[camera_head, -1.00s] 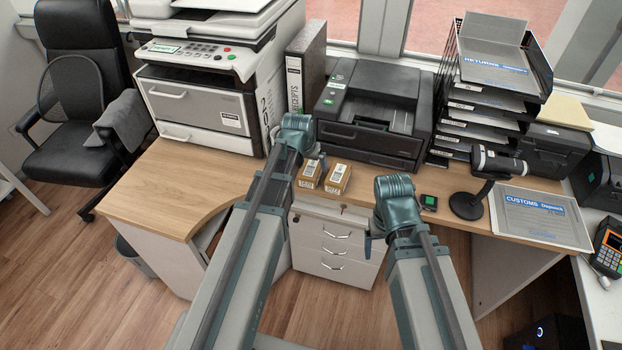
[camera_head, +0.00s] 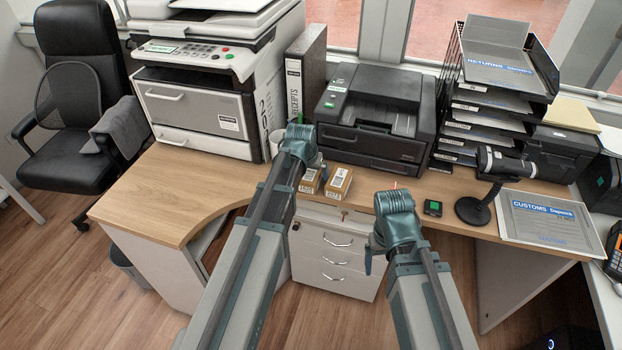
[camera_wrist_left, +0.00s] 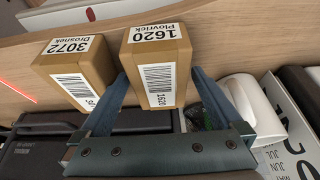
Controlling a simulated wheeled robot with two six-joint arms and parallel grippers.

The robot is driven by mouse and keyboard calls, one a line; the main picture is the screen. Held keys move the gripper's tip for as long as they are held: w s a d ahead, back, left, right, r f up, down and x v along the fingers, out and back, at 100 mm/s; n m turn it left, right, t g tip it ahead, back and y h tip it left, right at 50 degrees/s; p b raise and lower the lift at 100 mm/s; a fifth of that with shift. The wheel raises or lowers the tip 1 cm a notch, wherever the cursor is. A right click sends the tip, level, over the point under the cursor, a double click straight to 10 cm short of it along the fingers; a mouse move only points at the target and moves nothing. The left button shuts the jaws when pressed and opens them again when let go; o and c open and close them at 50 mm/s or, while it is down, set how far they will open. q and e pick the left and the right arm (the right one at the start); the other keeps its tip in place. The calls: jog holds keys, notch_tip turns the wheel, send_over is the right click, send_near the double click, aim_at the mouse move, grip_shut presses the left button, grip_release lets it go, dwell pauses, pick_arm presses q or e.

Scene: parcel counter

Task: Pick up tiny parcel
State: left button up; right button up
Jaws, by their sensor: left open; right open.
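Two small brown cardboard parcels with white labels stand side by side on the desk in the head view. The left one (camera_head: 309,182) is partly hidden by my left arm; the right one (camera_head: 338,182) is clear. In the left wrist view, the parcel marked 1620 (camera_wrist_left: 158,58) lies between the open fingers of my left gripper (camera_wrist_left: 160,82), which are not closed on it. The parcel marked 3072 (camera_wrist_left: 72,68) stands beside it, outside the fingers. In the head view my left gripper (camera_head: 318,163) is at the parcels. My right gripper (camera_head: 371,258) is open, low before the desk edge.
A black printer (camera_head: 372,110) stands behind the parcels, with a binder (camera_head: 305,75) to its left. A white mug (camera_wrist_left: 243,95) is close to the left gripper. A scanner on a stand (camera_head: 474,208) and a small dark device (camera_head: 433,208) are to the right. The desk's left part (camera_head: 165,190) is clear.

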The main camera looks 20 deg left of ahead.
aim_at(311, 172)
pick_arm(q)
jog(key=shift+f, duration=0.25)
dwell(0.5)
jog(key=c, duration=1.5)
jog(key=shift+r, duration=0.1)
notch_tip(311, 172, up, 10)
jog(key=p, duration=1)
jog(key=shift+r, duration=0.25)
jog(key=shift+f, duration=0.1)
